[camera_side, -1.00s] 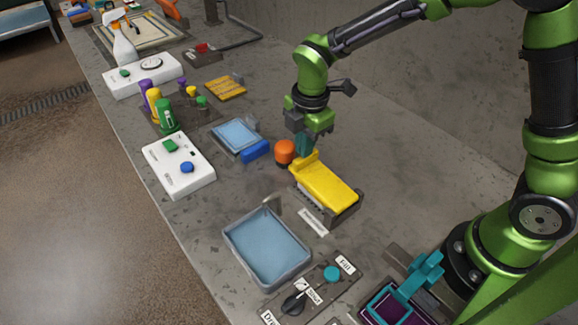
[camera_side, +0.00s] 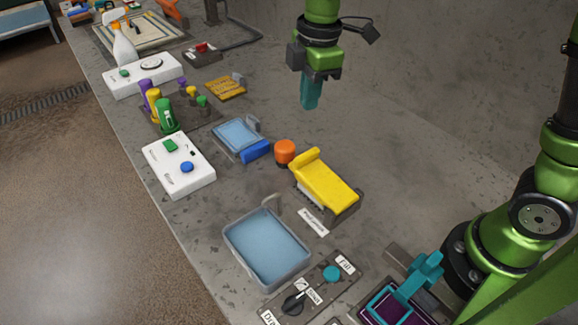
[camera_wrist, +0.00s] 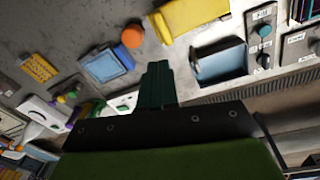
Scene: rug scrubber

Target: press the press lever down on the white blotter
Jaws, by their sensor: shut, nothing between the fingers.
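A broad yellow lever-like piece (camera_side: 327,184) lies over a dark base with a pale ribbed side; it also shows at the top of the wrist view (camera_wrist: 190,14). A white box (camera_side: 180,166) with a green button and a blue button stands left of it. My gripper (camera_side: 310,104) is shut and empty, pointing down, high above the bench behind the yellow piece and touching nothing. In the wrist view, its teal fingers (camera_wrist: 157,72) hide part of a white box.
An orange knob (camera_side: 285,151) stands by the yellow piece. A blue pad with a blue bar (camera_side: 256,151), a blue-filled tray (camera_side: 231,246) and a dark control panel (camera_side: 313,290) are nearby. Colored bottles (camera_side: 165,117) stand farther left.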

